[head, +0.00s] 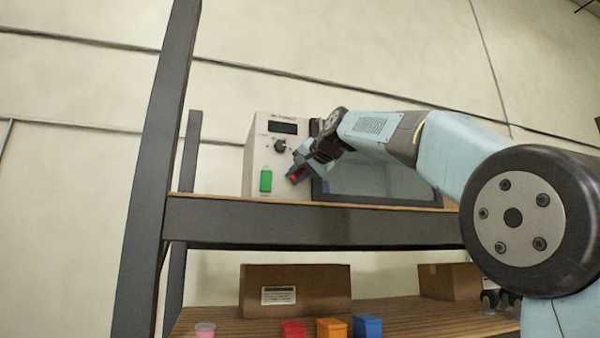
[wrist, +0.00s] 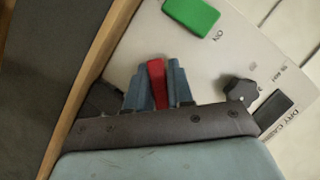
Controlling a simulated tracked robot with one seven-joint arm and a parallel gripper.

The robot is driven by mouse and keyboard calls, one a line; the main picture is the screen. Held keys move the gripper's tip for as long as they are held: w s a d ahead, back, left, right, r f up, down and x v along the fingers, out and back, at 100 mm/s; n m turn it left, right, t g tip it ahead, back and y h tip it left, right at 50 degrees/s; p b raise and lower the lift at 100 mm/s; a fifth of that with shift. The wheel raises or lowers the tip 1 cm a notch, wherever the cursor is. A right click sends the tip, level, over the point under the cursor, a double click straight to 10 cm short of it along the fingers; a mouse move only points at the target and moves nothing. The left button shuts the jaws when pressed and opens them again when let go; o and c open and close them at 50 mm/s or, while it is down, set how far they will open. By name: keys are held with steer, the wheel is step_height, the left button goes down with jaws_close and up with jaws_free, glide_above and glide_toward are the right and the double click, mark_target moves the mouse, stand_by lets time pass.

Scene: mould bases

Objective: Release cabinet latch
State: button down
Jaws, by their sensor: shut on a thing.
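The cabinet (head: 259,155) is a pale box with a dark window door (head: 375,178) on the upper shelf in the head view. Its panel (wrist: 125,45) fills much of the wrist view. A red latch (wrist: 157,82) sits on the panel; a bit of it shows in the head view (head: 296,175). My gripper (wrist: 158,85) is shut on the red latch, with a blue-grey finger on each side. The fingers hide part of the latch, and I cannot tell whether it is released.
The panel also has a green switch (head: 266,181) marked ON in the wrist view, a dark knob (head: 280,146) and a dark display (head: 283,127). The shelf edge (head: 300,222) runs just below. The lower shelf holds cardboard boxes (head: 322,285) and small coloured bins (head: 331,327).

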steer(key=n+h, duration=0.1)
steer(key=d+f+n+h, duration=0.1)
steer(key=n, duration=0.1)
steer(key=shift+w+d+f, duration=0.1)
steer(key=shift+w+f, duration=0.1)
steer(key=shift+w, duration=0.15)
steer(key=shift+w+d+f+n+h, duration=0.1)
steer(key=shift+d+n+h, duration=0.3)
steer(key=shift+n+h, duration=0.3)
steer(key=shift+w+d+f+n+h, duration=0.1)
steer(key=shift+d+n+h, duration=0.35)
steer(key=shift+n, duration=0.45)
steer(key=shift+r+t, duration=0.1)
steer(key=shift+t, duration=0.2)
steer(key=c, duration=1.3)
jaws_free()
steer(key=shift+w, duration=0.15)
steer(key=shift+o, duration=1)
steer(key=shift+r, duration=0.1)
steer(key=shift+r, duration=0.1)
steer(key=shift+s, duration=0.2)
